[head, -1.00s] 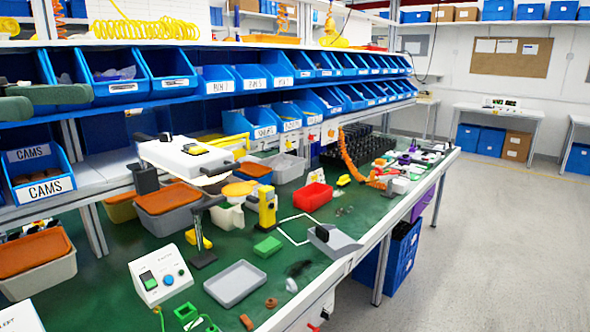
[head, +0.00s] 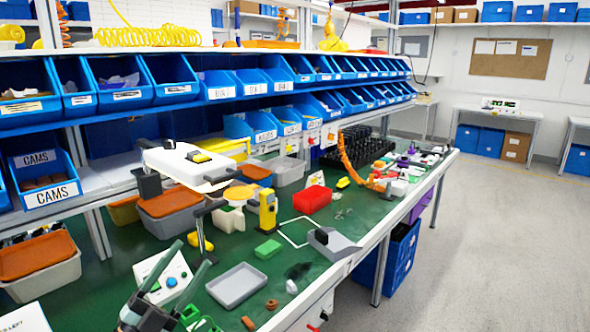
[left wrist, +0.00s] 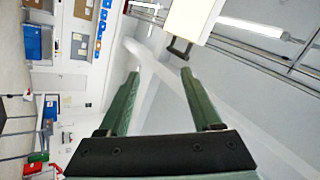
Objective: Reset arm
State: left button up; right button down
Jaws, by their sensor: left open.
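My left gripper (head: 193,252) is at the lower left of the head view, its two green fingers pointing up, apart and empty. In the left wrist view its fingers (left wrist: 160,72) are spread with nothing between them; that view is turned sideways and faces the ceiling and wall. The white control box (head: 176,270) with a green button and a blue round knob stands on the green bench, behind the gripper in the head view. The fingers hide part of the box. I cannot tell the distance between them. My right gripper does not show.
A grey tray (head: 237,287) lies right of the box, with a green block (head: 268,249) behind it. A black stand with a white lamp-like head (head: 186,163) rises behind the box. A red bin (head: 312,201) stands farther back. Blue bins line the shelves above.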

pick_arm(q)
jog(key=s+f+n+g+y, duration=0.1)
jog(key=s+f+n+y, duration=0.25)
jog(key=f, duration=0.45)
jog(key=s+f+n+g+y, duration=0.25)
jog(key=f+n, duration=0.25)
jog(key=f, duration=0.3)
jog(key=s+f+n+g+y, duration=0.1)
jog(key=s+f+n+y, duration=0.25)
jog(key=f, duration=0.55)
jog(key=s+d+f+n+g+y+p, duration=0.1)
jog(key=s+f+n+g, duration=0.3)
jog(key=s+f, duration=0.9)
jog(key=s+d+g, duration=0.1)
jog(key=s+g, duration=0.1)
jog(key=shift+s+d+f+n+g, duration=0.2)
jog(key=shift+s+n+g, duration=0.1)
jog(key=shift+n+g, duration=0.1)
